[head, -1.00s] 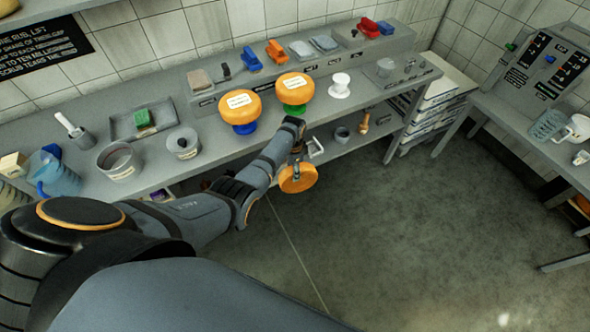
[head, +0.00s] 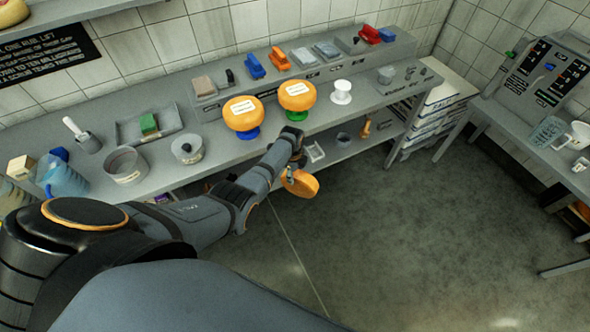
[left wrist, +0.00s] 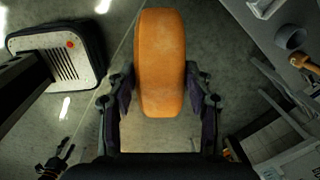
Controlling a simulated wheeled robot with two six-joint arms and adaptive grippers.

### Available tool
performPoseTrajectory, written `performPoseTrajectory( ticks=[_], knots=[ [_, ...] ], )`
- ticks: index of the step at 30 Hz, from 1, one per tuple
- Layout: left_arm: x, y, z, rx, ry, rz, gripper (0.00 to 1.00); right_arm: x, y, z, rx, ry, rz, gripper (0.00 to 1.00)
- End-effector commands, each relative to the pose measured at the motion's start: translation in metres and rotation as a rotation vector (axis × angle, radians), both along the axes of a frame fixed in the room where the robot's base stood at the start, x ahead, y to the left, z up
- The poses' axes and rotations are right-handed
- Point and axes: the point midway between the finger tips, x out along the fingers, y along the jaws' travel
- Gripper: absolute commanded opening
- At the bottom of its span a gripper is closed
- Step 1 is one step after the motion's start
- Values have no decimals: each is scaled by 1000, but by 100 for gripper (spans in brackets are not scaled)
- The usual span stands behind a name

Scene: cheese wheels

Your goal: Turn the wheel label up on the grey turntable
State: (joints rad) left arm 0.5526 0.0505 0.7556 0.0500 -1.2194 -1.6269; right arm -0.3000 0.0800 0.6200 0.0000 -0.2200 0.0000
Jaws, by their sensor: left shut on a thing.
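My left gripper (head: 291,172) is shut on an orange cheese wheel (head: 302,184), held over the floor in front of the bench. In the left wrist view the wheel (left wrist: 160,40) stands edge-on between the two fingers (left wrist: 159,78); no label shows on the visible rim. A grey round piece (head: 386,75) stands on the bench to the right of a white stand; I cannot tell for sure whether it is the grey turntable. A dark pronged shape, likely my right gripper (left wrist: 54,160), is at the lower left of the wrist view, too small to read.
Two labelled cheese wheels sit label up on a blue stand (head: 249,134) and a green stand (head: 296,115). The white stand (head: 341,92) is empty. Pots and a tray (head: 172,117) fill the bench's left. A lower shelf lies beneath; the floor (head: 400,240) is clear.

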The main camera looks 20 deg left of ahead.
Motion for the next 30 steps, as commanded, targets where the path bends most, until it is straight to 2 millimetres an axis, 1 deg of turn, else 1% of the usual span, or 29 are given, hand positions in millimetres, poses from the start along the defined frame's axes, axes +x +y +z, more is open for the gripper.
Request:
performPoseTrajectory(
  ticks=[1, 10, 16, 17, 21, 25, 30],
  knots=[
    [1, 0, 5, 0, -14, 0, 0, 0, 0, 7, 0, 0, 0, 52],
    [-7, 0, 4, -1, -118, 1, 0, 0, 0, 32, 0, 0, 0, 52],
    [-15, 1, 2, -3, -220, 1, 0, 0, 0, 47, 0, 0, 0, 52],
    [-20, 1, -3, -3, -248, 1, 0, 0, 0, 46, 0, 0, 0, 52],
    [-30, 1, -7, -5, -407, 1, 0, 0, 0, 46, 0, 0, 0, 52],
    [-36, 1, -17, -8, -544, 3, 0, 0, 0, 34, 0, 0, 0, 52],
    [-40, 1, -22, -11, -667, 2, 0, 0, 0, 20, 0, 0, 0, 52]
  ],
)
